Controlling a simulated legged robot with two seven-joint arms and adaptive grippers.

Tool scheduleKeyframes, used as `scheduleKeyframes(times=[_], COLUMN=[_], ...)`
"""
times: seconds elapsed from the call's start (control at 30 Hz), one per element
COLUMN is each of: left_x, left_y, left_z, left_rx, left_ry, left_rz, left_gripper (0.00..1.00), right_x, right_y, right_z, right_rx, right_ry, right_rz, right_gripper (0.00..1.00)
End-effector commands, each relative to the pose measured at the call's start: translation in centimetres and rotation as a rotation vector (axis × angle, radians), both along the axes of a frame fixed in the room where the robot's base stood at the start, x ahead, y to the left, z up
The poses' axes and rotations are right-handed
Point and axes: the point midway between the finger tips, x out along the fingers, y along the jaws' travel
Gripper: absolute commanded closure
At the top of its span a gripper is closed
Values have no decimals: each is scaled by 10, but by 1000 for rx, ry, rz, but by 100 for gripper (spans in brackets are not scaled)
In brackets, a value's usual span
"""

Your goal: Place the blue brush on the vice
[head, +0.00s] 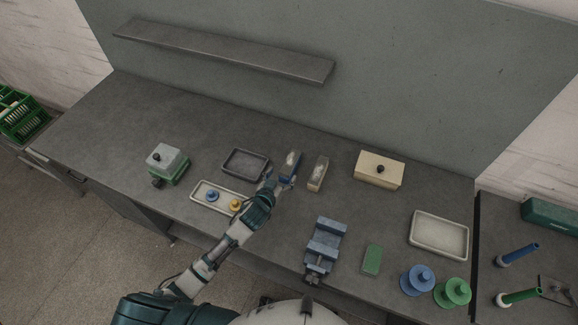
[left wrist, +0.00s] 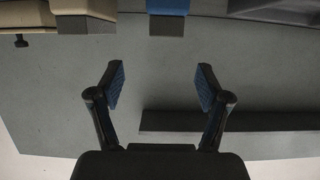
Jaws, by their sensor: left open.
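The blue brush (head: 291,162) stands on the workbench in the middle of the head view, left of a similar tan brush (head: 318,174). In the left wrist view the blue brush (left wrist: 167,10) shows at the top centre, cut by the edge, with its dark bristle end visible. My left gripper (head: 283,183) is at the near end of the blue brush, which it partly hides. In the left wrist view my left gripper (left wrist: 161,85) has its two fingers wide apart with nothing between them. The blue vice (head: 326,240) is at the bench's front edge, its top empty. My right gripper is not in view.
A tray (head: 222,207) with blue and yellow spools lies under my left forearm. A dark tray (head: 245,162) is behind it. A tan box (head: 380,169) stands right of the brushes. A green pad (head: 373,259) and spools (head: 417,279) are right of the vice.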

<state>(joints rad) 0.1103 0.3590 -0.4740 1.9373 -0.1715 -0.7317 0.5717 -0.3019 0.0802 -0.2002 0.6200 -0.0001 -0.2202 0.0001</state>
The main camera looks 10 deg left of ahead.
Motion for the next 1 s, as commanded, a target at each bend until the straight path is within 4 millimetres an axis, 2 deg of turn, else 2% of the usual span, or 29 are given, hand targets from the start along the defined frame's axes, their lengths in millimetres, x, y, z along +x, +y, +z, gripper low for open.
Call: scheduleKeyframes(times=[0.1,0.37,0.67,0.97,1.0], left_x=[23,43,81,86,86], left_y=[-4,-7,-10,-11,-11], left_z=[-8,-17,-37,-40,-40], left_rx=[3,2,2,1,1], left_ry=[-2,-1,-1,-2,-2], left_rz=[0,0,0,-1,-1], left_gripper=[23,23,23,23,28], right_x=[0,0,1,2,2], right_y=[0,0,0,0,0], right_z=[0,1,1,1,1], right_rx=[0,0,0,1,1], right_ry=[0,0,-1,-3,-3], right_rz=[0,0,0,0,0], right_gripper=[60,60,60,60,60])
